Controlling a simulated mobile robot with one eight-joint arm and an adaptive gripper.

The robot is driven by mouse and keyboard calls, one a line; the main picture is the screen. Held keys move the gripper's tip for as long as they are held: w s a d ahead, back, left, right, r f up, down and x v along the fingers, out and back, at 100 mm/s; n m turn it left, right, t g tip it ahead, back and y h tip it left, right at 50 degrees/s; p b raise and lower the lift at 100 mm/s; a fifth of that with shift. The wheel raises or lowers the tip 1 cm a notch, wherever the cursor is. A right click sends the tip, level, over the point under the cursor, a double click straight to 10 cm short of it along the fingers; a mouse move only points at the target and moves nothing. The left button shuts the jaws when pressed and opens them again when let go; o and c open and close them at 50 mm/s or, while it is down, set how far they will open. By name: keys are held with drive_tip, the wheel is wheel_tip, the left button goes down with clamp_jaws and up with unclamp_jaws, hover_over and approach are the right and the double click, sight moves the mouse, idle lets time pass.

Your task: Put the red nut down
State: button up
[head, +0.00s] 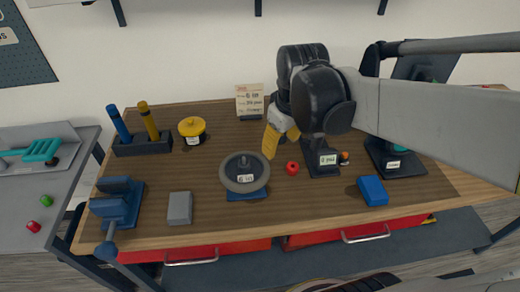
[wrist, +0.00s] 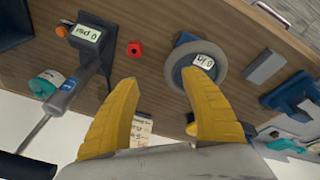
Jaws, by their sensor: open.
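The red nut (head: 292,168) rests on the wooden workbench (head: 150,191), between the round dark wheel on a blue base (head: 232,187) and the dark stand with a small display (head: 328,160). In the wrist view the red nut (wrist: 134,49) lies on the wood beyond my fingertips. My gripper (head: 270,141) has yellow fingers and is above the bench, just left of the nut in the head view. The wrist view shows my gripper (wrist: 168,95) with its fingers wide apart and nothing between them. The nut is apart from both fingers.
A blue block (head: 373,190) and a grey block (head: 180,208) lie near the front edge. A blue vise (head: 116,203) stands front left. A yellow round part (head: 192,128) and a holder with two handles (head: 142,144) stand back left. A note card (head: 249,101) stands at the back.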

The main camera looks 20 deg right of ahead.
drive_tip(key=s+a+r+m+t, duration=0.1)
drive_tip(key=s+a+m+t, duration=0.2)
drive_tip(key=s+a, duration=0.3)
drive_tip(key=shift+s+a+r+t+y, duration=0.2)
drive_tip(key=shift+s+a+t+y, duration=0.3)
drive_tip(key=shift+a, duration=0.55)
